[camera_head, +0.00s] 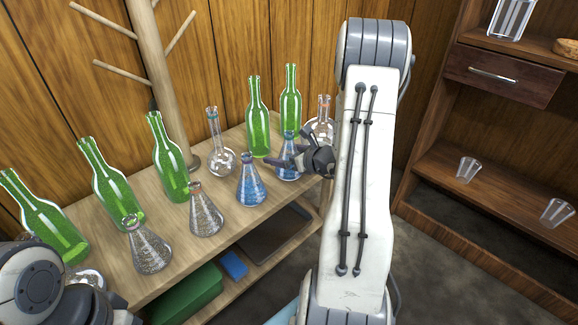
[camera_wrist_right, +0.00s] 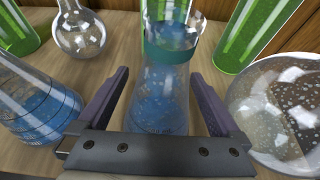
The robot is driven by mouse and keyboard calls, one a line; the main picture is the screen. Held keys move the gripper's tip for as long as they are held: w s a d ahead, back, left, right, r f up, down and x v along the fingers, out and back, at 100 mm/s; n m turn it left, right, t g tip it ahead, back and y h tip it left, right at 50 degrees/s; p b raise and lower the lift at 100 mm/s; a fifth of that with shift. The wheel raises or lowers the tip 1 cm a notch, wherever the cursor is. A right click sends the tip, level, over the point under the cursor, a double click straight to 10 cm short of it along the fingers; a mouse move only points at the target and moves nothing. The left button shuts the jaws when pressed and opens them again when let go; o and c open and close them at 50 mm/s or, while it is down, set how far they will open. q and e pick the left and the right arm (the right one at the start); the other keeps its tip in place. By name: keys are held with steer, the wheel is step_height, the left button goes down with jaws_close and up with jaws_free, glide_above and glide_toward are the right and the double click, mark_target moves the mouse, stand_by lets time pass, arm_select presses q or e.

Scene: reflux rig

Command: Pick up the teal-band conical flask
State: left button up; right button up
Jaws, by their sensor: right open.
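The teal-band conical flask (camera_wrist_right: 168,85) stands upright on the wooden bench, with blue contents and a teal band round its neck. It also shows in the head view (camera_head: 287,168), partly covered by my right gripper. My right gripper (camera_wrist_right: 160,84) is open, with one finger on each side of this flask in the right wrist view. I cannot tell whether either finger touches the glass. In the head view the right gripper (camera_head: 292,154) reaches in from the right. Part of my left arm shows at the lower left; its fingers cannot be made out.
Another blue conical flask (camera_head: 251,183) stands close to the left. A round-bottomed flask (camera_head: 221,160) and green bottles (camera_head: 257,118) stand behind, and another round flask (camera_wrist_right: 282,112) is close on the right. Grey-filled conical flasks (camera_head: 206,212) line the front. A wooden rack (camera_head: 150,60) rises behind.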

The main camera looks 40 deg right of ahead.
steer(key=shift+w, duration=0.1)
steer(key=c, duration=1.5)
steer(key=shift+r, duration=0.15)
